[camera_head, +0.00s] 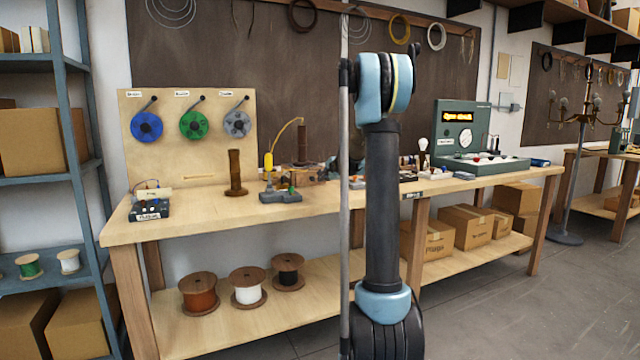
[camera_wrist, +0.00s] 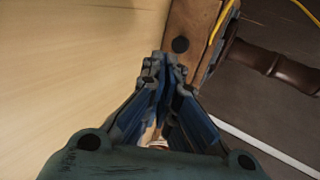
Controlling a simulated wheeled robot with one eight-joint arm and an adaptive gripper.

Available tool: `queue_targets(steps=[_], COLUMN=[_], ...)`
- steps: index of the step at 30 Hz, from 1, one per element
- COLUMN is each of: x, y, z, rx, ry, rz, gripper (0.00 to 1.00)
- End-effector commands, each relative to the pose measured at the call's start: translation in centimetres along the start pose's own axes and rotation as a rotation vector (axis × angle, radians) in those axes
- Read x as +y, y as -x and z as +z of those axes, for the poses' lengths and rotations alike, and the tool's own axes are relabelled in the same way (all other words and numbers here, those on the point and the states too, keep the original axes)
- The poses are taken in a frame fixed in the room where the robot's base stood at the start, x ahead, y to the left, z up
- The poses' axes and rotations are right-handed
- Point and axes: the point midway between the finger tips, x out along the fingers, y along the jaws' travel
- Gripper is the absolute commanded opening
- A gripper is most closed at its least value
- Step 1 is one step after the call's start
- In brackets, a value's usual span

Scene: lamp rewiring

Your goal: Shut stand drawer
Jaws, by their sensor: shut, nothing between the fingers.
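The wooden stand has a dark turned post (camera_head: 303,143) on a box-like base (camera_head: 302,174), on the workbench in the head view. In the wrist view the post (camera_wrist: 270,62) lies to the right, and the brown wooden base (camera_wrist: 187,22) with a round black spot is at the top centre. I cannot make out the drawer's outline or how far it is open. My gripper (camera_wrist: 166,62) is shut and empty, its tips just below the base in the wrist picture. Whether they touch it I cannot tell.
A second brown post (camera_head: 235,172) and a grey tool-like piece (camera_head: 281,196) stand left of the stand. A yellow cord (camera_head: 286,130) arches beside it. A green test device (camera_head: 462,135) stands on the right. The bench top (camera_wrist: 70,70) left of my fingers is bare.

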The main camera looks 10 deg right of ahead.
Motion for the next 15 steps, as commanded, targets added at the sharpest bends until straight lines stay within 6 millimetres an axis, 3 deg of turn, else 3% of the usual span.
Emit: queue_targets(steps=[9,15], x=[0.0,0.0], y=[4.6,6.3], z=[0.2,0.1], rx=[-0.001,-0.001], ry=[0.001,0.000], rz=[0.000,0.001], gripper=[0.00,0.00])
